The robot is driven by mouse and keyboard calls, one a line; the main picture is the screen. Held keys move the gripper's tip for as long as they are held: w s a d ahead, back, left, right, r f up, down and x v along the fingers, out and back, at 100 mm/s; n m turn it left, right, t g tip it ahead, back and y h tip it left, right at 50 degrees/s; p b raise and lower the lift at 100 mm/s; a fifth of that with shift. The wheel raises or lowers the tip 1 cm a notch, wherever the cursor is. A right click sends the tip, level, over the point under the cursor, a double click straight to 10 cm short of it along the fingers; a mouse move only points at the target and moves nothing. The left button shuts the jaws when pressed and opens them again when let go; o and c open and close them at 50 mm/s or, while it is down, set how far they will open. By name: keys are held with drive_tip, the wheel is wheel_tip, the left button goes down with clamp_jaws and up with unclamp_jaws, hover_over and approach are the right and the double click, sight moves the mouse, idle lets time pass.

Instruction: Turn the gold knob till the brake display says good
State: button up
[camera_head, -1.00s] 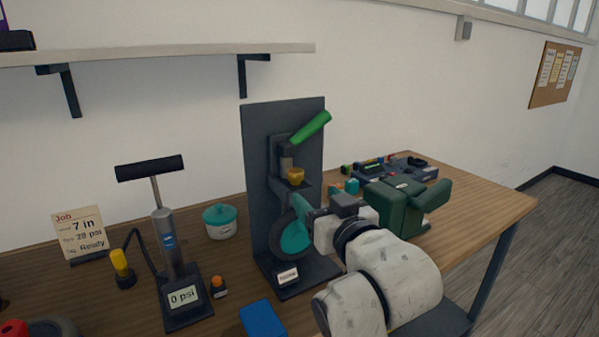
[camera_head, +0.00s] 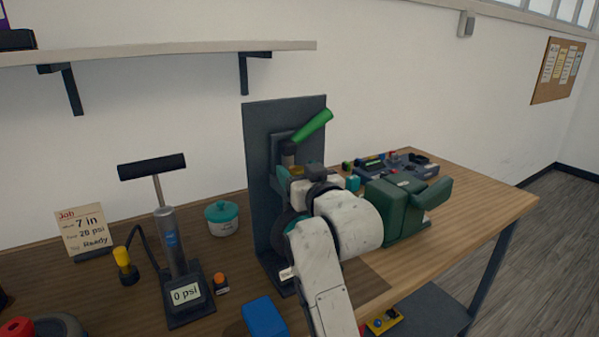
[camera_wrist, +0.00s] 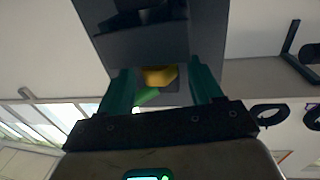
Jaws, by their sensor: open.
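The brake stand (camera_head: 258,150) is a dark upright panel with a green lever (camera_head: 313,126) at its top. My gripper (camera_head: 284,177) is in front of the stand below the lever and hides the gold knob in the head view. In the wrist view, the gold knob (camera_wrist: 157,76) lies between the two teal fingers of my gripper (camera_wrist: 162,83). The fingers are open, with a gap visible on each side of the knob. The brake display (camera_head: 286,273) at the stand's foot is partly covered by my arm, and its text cannot be read.
A pump (camera_head: 170,250) reading 0 psi, a teal-lidded jar (camera_head: 222,220) and a blue block (camera_head: 264,317) stand to the left. A green vise (camera_head: 398,212) stands close to the right of my arm.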

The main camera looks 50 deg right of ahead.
drive_tip(key=c, duration=1.1)
drive_tip(key=shift+o, duration=0.2)
drive_tip(key=shift+w+a+f+m+g+h+b, duration=0.1)
drive_tip(key=shift+m+g+h+b, duration=0.2)
drive_tip(key=shift+h+b, duration=0.1)
drive_tip(key=shift+h, duration=0.3)
drive_tip(key=m+g+h+b, duration=0.2)
drive_tip(key=m+h+b, duration=0.1)
drive_tip(key=shift+w+a+f+g, duration=0.1)
drive_tip(key=shift+a+f+g, duration=0.1)
drive_tip(key=shift+g, duration=0.1)
drive_tip(key=m+g+h+b, duration=0.1)
drive_tip(key=h+b, duration=0.1)
drive_tip(key=shift+w+r+m+g+b, duration=0.1)
drive_tip(key=shift+m+g+b, duration=0.2)
drive_tip(key=shift+g+b, duration=0.1)
drive_tip(key=shift+r+m+g+h+b, duration=0.1)
drive_tip(key=shift+m+g+h+b, duration=0.4)
drive_tip(key=shift+g, duration=0.2)
drive_tip(key=shift+r, duration=0.1)
